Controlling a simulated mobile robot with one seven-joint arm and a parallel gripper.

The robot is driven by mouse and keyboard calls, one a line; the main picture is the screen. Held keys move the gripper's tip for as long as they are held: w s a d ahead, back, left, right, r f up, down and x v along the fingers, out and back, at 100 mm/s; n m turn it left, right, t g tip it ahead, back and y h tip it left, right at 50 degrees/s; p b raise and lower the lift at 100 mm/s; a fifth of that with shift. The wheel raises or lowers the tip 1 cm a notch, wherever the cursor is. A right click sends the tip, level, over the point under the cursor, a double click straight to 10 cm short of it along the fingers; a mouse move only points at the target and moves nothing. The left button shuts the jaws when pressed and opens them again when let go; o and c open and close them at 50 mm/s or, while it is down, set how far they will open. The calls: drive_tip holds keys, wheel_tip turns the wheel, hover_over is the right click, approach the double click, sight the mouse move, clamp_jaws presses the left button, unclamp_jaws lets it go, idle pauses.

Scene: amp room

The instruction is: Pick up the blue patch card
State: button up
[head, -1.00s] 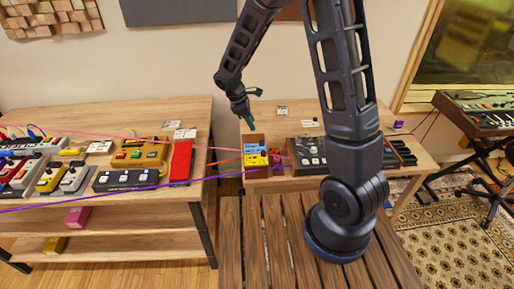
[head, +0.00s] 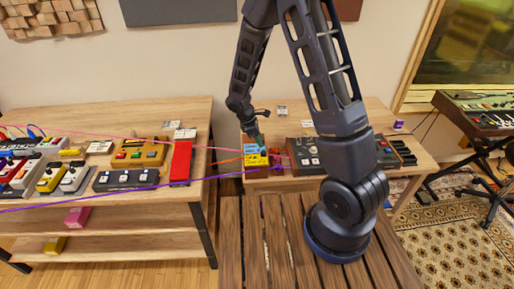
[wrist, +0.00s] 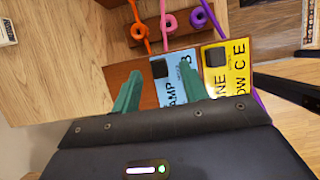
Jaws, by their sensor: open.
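The blue patch card (wrist: 179,62) stands in a wooden holder in the wrist view, with dark lettering and a dark square on it. A yellow card (wrist: 237,72) is right beside it. My gripper (wrist: 157,72) is open, with its green fingers on either side of part of the blue card; contact cannot be told.
Orange, pink and purple cables (wrist: 168,24) hang on the holder's side near the cards. A dark pedal unit (head: 307,155) stands just right of the holder. The left table (head: 60,115) carries several pedals, and cables stretch across in front.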

drive_tip(key=shift+d+f, duration=0.15)
drive_tip(key=shift+f, duration=0.25)
clamp_jaws()
drive_tip(key=shift+r, duration=0.15)
